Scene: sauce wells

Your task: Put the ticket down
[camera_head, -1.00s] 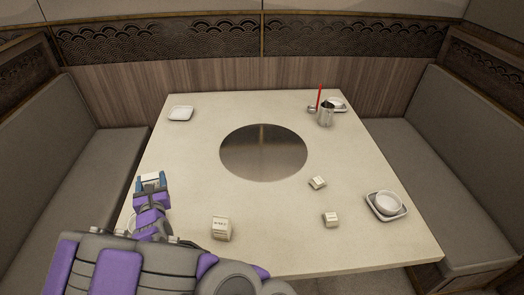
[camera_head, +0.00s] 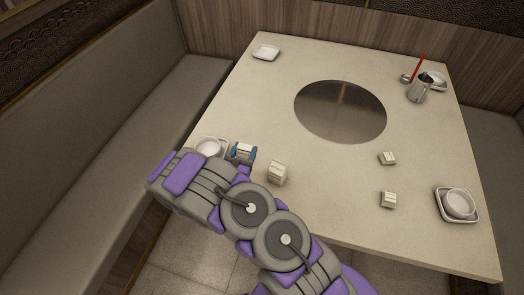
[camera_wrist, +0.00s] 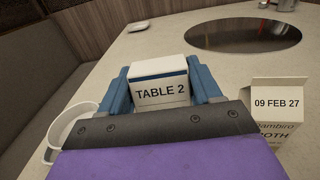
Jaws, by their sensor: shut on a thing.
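The ticket (camera_wrist: 160,88) is a white piece with "TABLE 2" printed in dark letters on the side facing the wrist camera. It sits between the blue fingers of my gripper (camera_wrist: 161,85), which is shut on it. In the head view the gripper (camera_head: 243,153) holds the ticket (camera_head: 243,149) over the near left part of the table (camera_head: 330,205). Whether the ticket touches the tabletop cannot be told.
A carton (camera_head: 277,173) marked "09 FEB 27" stands just right of my gripper. A white bowl (camera_head: 208,147) is close on the left. Two small blocks (camera_head: 388,158) (camera_head: 388,199) and a bowl on a tray (camera_head: 460,203) are farther right. The dark round plate (camera_head: 340,110) lies beyond.

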